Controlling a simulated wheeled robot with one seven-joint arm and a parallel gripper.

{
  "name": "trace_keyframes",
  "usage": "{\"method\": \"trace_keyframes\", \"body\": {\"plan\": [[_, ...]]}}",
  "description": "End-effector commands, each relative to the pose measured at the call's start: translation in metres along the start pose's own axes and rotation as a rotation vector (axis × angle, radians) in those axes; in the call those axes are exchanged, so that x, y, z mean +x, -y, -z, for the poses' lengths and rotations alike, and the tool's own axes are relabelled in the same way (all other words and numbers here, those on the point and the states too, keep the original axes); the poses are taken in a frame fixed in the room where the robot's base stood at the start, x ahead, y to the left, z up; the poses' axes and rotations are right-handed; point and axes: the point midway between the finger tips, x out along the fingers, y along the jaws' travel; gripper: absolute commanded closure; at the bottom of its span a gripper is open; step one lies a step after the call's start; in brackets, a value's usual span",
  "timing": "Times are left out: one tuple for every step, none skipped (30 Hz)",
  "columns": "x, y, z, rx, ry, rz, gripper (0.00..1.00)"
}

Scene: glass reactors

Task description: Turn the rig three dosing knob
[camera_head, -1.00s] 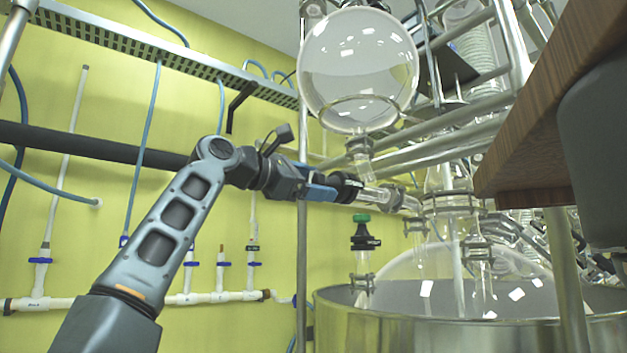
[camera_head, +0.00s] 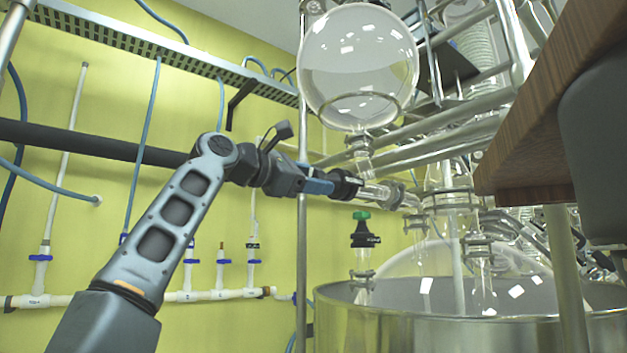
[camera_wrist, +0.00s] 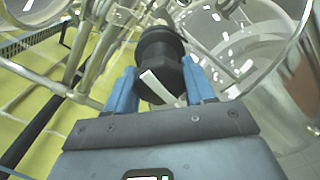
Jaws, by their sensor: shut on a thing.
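A black dosing knob (camera_head: 347,186) sits at the end of a glass side tube (camera_head: 378,192) below the round glass flask. The rig number cannot be read in these views.
The round glass flask (camera_head: 358,60) hangs just above my gripper. A green-capped black valve (camera_head: 363,230) stands below it. A large steel vessel (camera_head: 400,330) holds a glass reactor. A metal upright (camera_head: 302,240) runs close by my wrist. A wooden shelf (camera_head: 540,130) overhangs at right.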

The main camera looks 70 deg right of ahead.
Motion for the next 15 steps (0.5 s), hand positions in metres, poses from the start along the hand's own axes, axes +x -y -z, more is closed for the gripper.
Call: {"method": "trace_keyframes", "body": {"plan": [[-0.0002,0.0007,0.0002,-0.013,-0.001,0.001,0.77],[-0.0003,0.0006,0.0003,-0.024,-0.001,0.001,0.77],[-0.0004,0.0005,0.0003,-0.040,-0.002,0.001,0.77],[-0.0005,0.0005,0.0003,-0.055,-0.002,0.000,0.77],[-0.0005,0.0005,0.0003,-0.072,-0.003,0.000,0.77],[-0.0003,0.0005,0.0004,-0.096,-0.004,0.001,0.77],[-0.0002,0.0007,0.0005,-0.117,-0.004,0.002,0.77],[-0.0001,0.0008,0.0007,-0.140,-0.003,0.002,0.77],[-0.0001,0.0007,0.0008,-0.171,-0.003,0.002,0.77],[-0.0003,0.0005,0.0008,-0.195,-0.004,0.001,0.77],[-0.0004,0.0003,0.0008,-0.222,-0.003,0.000,0.77],[-0.0005,0.0003,0.0007,-0.258,-0.003,0.000,0.77],[-0.0004,0.0003,0.0008,-0.286,-0.004,0.001,0.77],[-0.0004,0.0003,0.0009,-0.314,-0.005,0.001,0.77],[-0.0004,0.0001,0.0009,-0.352,-0.004,0.000,0.77]]}}
